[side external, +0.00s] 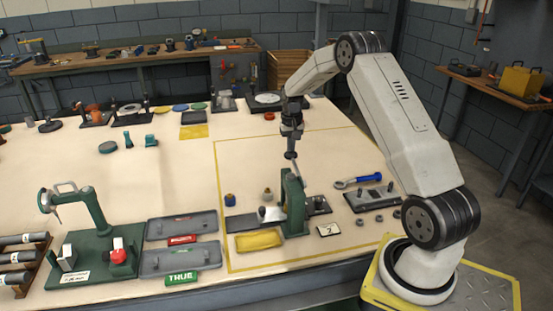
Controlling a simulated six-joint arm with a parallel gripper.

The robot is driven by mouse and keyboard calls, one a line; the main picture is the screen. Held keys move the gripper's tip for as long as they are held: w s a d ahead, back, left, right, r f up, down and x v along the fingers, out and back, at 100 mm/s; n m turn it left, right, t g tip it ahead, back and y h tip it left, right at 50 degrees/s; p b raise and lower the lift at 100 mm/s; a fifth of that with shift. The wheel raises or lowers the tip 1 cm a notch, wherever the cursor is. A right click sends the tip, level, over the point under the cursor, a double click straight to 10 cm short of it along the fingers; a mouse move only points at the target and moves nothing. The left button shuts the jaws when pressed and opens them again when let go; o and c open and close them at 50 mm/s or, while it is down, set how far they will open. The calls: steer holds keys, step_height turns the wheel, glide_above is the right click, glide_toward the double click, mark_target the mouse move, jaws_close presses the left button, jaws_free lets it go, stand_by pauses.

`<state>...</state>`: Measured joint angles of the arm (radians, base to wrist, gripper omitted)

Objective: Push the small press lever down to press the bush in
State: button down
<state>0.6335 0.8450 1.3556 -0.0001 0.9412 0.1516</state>
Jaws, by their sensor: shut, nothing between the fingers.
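A small green press (294,204) stands upright inside the yellow outlined area of the table. My gripper (290,154) points down directly over the top of the press and is shut, with nothing held. Its tips are at or just above the press top; I cannot tell whether they touch the lever. The lever is not clearly distinguishable from my gripper at this size. A dark plate (242,223) extends to the left of the press foot, with small light parts on it near the press. The bush and its seat are too small or hidden to make out.
Grey trays (180,259) and a larger green fixture (90,247) stand left. The table behind the press is mostly clear.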

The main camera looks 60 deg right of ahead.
steer(key=shift+w+d+f, duration=0.1)
steer(key=shift+w+f, duration=0.05)
steer(key=shift+f, duration=0.5)
steer(key=shift+w+d+f, duration=0.1)
steer(key=shift+f, duration=0.5)
stand_by(2.4)
stand_by(0.5)
step_height(320, 180, up, 11)
stand_by(1.5)
steer(key=s+a+f+n+t, duration=0.1)
steer(key=s+a+n, duration=0.25)
steer(key=a, duration=1.05)
steer(key=s+a+f+n+t, duration=0.1)
steer(key=s+a+n, duration=0.3)
steer(key=a, duration=0.9)
steer(key=s+a+f+n, duration=0.1)
steer(key=s+a+f, duration=0.1)
steer(key=s+a, duration=0.4)
steer(key=s, duration=0.3)
steer(key=shift+f+t, duration=0.25)
steer(key=shift+t, duration=0.05)
